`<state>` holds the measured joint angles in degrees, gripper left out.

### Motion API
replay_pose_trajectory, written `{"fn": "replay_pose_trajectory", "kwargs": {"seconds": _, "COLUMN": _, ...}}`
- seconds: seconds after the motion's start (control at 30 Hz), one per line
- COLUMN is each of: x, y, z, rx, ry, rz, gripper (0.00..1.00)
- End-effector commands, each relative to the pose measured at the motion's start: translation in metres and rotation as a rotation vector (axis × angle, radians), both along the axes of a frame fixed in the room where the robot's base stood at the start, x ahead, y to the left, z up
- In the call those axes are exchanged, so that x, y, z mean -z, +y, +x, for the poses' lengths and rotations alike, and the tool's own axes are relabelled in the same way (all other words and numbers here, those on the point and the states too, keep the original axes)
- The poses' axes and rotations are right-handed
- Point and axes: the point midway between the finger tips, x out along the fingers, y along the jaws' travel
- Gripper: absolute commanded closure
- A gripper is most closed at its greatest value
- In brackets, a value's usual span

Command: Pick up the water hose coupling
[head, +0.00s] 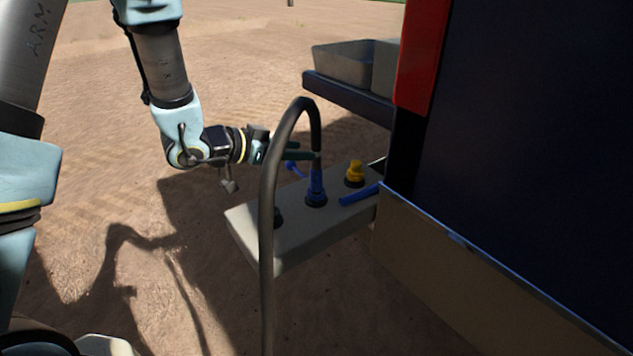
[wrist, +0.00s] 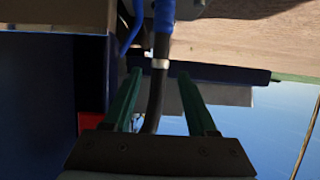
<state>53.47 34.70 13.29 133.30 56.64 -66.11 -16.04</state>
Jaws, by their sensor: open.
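The water hose coupling (head: 316,187) is blue and stands upright on the pale grey block, with a black hose (head: 269,200) arching up from its top and down at the front.
The grey block (head: 275,245) also carries a yellow fitting (head: 355,172) and a blue handle (head: 360,195) right of the coupling. A dark blue machine wall (head: 540,150) with a red panel (head: 421,55) rises at right. A shelf with grey bins (head: 345,62) lies behind. Sandy ground is open at left.

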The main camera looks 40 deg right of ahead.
Motion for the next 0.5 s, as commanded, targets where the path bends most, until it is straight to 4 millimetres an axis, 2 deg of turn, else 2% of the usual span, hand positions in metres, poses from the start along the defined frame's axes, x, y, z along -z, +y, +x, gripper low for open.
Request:
{"fn": "replay_pose_trajectory", "kwargs": {"seconds": 0.2, "x": 0.012, "y": -0.030, "z": -0.002, "rx": 0.000, "ry": 0.000, "rz": 0.001, "gripper": 0.42}}
{"fn": "replay_pose_trajectory", "kwargs": {"seconds": 0.37, "x": 0.016, "y": -0.039, "z": -0.002, "rx": -0.003, "ry": 0.000, "rz": 0.001, "gripper": 0.42}}
{"fn": "replay_pose_trajectory", "kwargs": {"seconds": 0.5, "x": 0.025, "y": -0.054, "z": -0.005, "rx": -0.001, "ry": 0.000, "rz": 0.003, "gripper": 0.42}}
